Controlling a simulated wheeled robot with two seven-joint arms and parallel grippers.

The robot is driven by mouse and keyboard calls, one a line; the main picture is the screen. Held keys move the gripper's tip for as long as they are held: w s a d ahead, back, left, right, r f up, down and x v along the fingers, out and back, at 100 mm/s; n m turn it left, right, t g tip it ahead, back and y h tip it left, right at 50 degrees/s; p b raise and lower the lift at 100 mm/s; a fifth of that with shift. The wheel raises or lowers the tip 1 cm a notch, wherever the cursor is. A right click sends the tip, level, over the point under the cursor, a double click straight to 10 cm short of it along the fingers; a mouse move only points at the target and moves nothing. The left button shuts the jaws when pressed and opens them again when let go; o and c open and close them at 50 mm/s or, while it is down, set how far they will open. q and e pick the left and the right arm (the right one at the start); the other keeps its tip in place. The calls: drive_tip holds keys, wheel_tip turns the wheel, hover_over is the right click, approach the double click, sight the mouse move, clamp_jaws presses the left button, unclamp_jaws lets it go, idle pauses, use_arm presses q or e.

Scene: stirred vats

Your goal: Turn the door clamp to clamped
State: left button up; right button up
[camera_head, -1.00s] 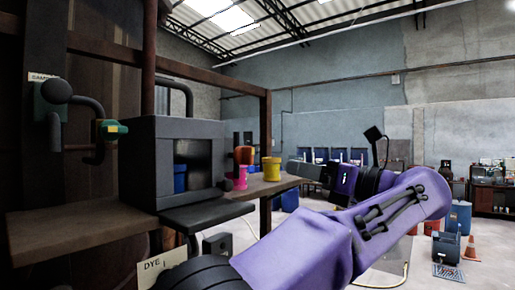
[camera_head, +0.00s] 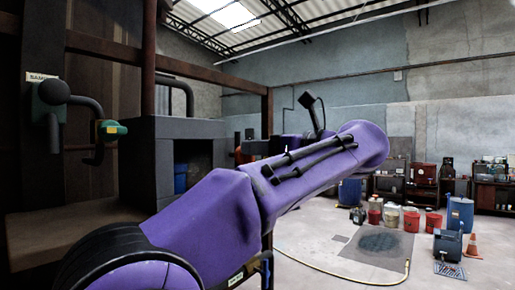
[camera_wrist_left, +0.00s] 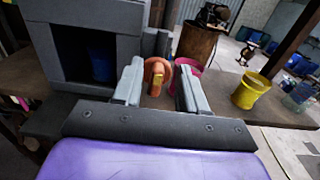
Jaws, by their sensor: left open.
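My left gripper (camera_wrist_left: 159,66) is open, its two grey fingers pointing away from the wrist camera. An orange rounded piece (camera_wrist_left: 156,72) shows between the fingers, with a gap on each side. It may be the door clamp's handle, but I cannot tell for sure or read its position. In the head view my purple left arm crosses in front of the grey box (camera_head: 137,160), and the gripper is mostly hidden behind it. The box's dark opening, with a blue container (camera_wrist_left: 100,65) inside, shows to the left of the fingers. My right gripper is not in view.
A pink container (camera_wrist_left: 190,68) stands just behind the right finger, and a yellow container (camera_wrist_left: 250,90) is farther right on the shelf.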

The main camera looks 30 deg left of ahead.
use_arm(q)
drive_tip(key=c, duration=0.4)
drive_tip(key=shift+s, duration=0.1)
clamp_jaws()
drive_tip(key=shift+a, duration=0.15)
